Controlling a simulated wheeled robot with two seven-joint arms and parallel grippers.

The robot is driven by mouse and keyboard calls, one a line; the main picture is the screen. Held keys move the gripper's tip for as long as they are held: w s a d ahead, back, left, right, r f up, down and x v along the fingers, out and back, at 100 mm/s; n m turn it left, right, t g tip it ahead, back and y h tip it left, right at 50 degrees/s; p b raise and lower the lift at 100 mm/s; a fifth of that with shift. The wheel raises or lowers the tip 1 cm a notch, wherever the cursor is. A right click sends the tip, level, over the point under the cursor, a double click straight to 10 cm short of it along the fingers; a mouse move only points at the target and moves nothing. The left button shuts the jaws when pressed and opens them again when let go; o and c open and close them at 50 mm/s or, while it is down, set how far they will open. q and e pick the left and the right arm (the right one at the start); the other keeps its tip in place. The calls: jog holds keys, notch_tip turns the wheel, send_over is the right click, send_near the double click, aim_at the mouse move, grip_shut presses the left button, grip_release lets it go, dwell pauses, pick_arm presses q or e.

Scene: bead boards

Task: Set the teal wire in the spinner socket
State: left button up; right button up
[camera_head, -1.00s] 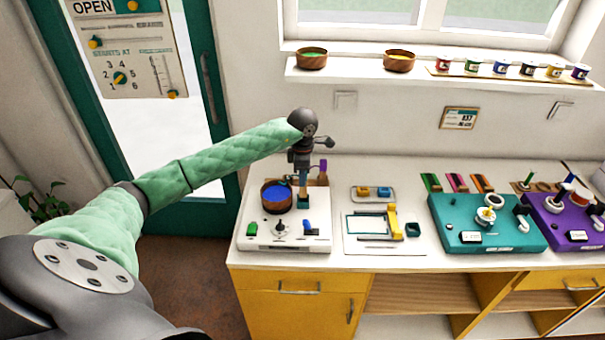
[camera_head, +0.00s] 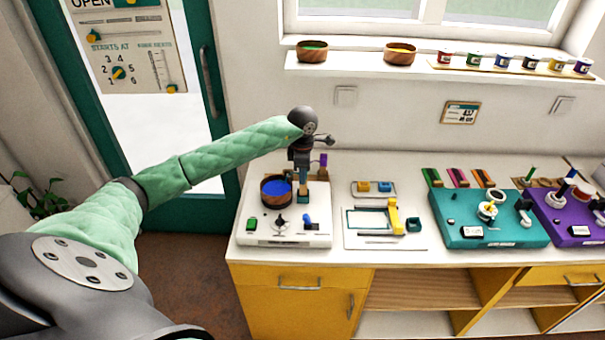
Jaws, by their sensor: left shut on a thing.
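My left gripper (camera_head: 303,176) points down over the white spinner board (camera_head: 285,237), at its back right. It is shut on a small teal piece, the teal wire (camera_head: 303,197), just right of the spinner's round brown bowl with blue beads (camera_head: 277,190). The piece is low at the board's top; I cannot tell whether it touches the board or sits in the socket, as the socket does not show clearly. Most of the wire is hidden by the fingers. My right gripper is out of view.
A purple upright piece (camera_head: 323,160) stands close behind the gripper. A white board with a yellow arm (camera_head: 394,217), a teal board (camera_head: 500,235) and a purple board (camera_head: 570,232) stand to the right. Bead bowls (camera_head: 312,51) and small pots are on the sill.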

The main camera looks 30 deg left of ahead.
pick_arm(q)
jog(key=shift+f+b, duration=0.35)
jog(key=shift+f, duration=0.05)
jog(key=shift+f+b, duration=0.55)
jog(key=shift+f, duration=0.1)
dwell(0.4)
jog(key=o, duration=1.1)
jog(key=shift+c, duration=0.2)
jog(key=shift+r, duration=0.1)
jog(key=shift+r+p, duration=0.65)
jog(key=shift+r, duration=2.8)
